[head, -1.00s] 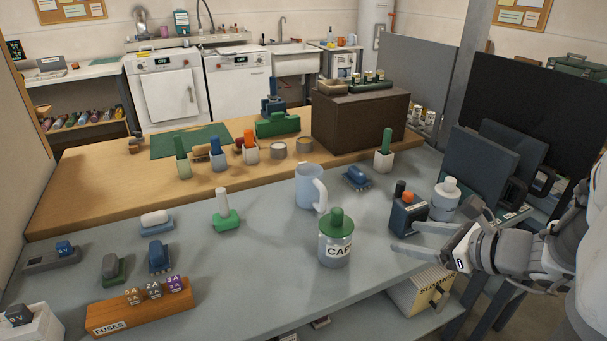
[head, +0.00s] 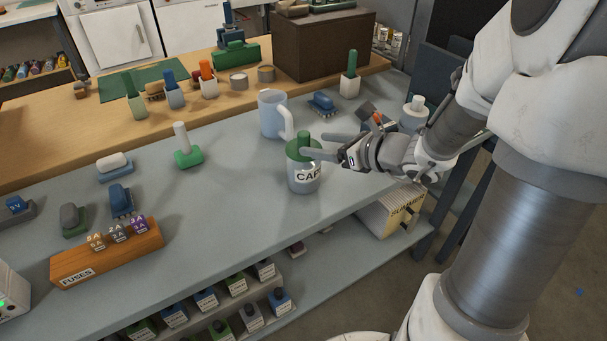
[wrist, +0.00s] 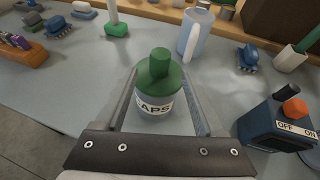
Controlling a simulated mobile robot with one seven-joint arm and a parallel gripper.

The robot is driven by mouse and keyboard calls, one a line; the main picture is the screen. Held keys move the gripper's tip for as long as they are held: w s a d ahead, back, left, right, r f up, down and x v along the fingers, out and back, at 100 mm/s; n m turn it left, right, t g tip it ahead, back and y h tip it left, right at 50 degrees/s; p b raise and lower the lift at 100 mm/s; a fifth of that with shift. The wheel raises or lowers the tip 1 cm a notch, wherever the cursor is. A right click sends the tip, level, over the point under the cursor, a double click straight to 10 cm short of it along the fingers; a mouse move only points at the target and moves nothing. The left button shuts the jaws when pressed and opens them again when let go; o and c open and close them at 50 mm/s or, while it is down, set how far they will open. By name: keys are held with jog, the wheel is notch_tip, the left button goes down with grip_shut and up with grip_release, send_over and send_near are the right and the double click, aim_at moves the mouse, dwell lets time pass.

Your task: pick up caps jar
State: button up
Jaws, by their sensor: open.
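The caps jar (head: 304,178) stands upright on the grey bench, with a grey body, a white label and a green lid with a green knob. In the wrist view the caps jar (wrist: 155,103) sits between the two fingers, its label partly readable. My gripper (head: 318,145) is open, its fingers reaching from the right to either side of the lid. In the wrist view my gripper (wrist: 168,100) shows one finger on each side of the jar, with small gaps visible. I cannot tell whether either finger touches it.
A light blue mug (head: 271,117) stands just behind the jar. A dark blue switch box (wrist: 275,125) with an orange button is close on the right. A wooden fuses block (head: 108,252) lies at the left front.

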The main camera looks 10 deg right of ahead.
aim_at(309, 141)
jog(key=x, duration=0.2)
jog(key=b+x, duration=0.1)
jog(key=x, duration=0.2)
jog(key=shift+w+a+r, duration=0.15)
jog(key=shift+w+r, duration=0.05)
grip_shut()
dwell(1.2)
